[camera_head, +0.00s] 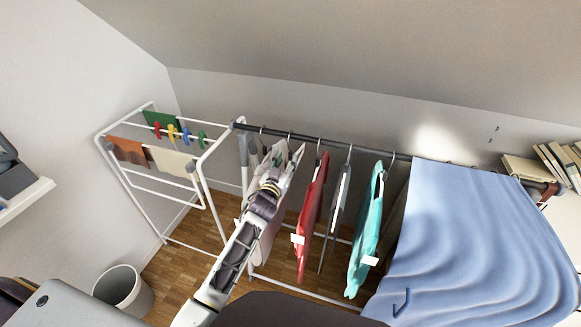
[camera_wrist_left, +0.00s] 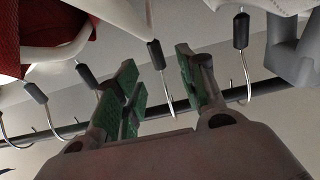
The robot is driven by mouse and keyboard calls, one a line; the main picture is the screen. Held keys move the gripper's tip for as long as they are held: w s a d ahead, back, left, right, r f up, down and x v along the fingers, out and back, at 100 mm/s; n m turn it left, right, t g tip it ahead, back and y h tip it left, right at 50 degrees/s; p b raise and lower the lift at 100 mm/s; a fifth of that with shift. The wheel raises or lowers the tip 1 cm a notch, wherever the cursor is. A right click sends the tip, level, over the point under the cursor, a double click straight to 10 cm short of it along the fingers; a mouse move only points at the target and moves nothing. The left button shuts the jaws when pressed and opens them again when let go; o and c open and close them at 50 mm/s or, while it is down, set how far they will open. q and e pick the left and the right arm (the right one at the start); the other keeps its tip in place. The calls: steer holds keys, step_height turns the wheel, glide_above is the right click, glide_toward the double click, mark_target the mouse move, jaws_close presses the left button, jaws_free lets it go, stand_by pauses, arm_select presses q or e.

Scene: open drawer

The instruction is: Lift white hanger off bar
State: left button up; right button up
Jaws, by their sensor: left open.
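The dark bar (camera_head: 335,144) of the clothes rack carries several hangers with garments, and it crosses the left wrist view (camera_wrist_left: 236,94). My left gripper (camera_head: 287,168) is among the pale garments near the bar's left end. In the left wrist view my left gripper (camera_wrist_left: 160,90) is open, with green pads. A metal hook with a black collar (camera_wrist_left: 154,54) shows between its fingers; I cannot tell whether it touches them. A white hanger (camera_wrist_left: 66,54) with red cloth is at the upper left there. Which hanger the middle hook belongs to is not clear. My right gripper is not visible.
A red garment (camera_head: 312,215), a teal garment (camera_head: 366,240) and a blue sheet (camera_head: 470,240) hang to the right. A white drying rack (camera_head: 165,243) stands left, with a bin (camera_head: 122,290) in front. Other hooks sit close on both sides of my fingers.

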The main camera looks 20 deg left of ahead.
mark_target(290, 154)
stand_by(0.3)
arm_select(q)
steer(key=shift+w+r, duration=0.2)
steer(key=shift+w, duration=1.15)
steer(key=shift+w+d, duration=0.1)
steer(key=shift+w, duration=1.15)
jaws_close()
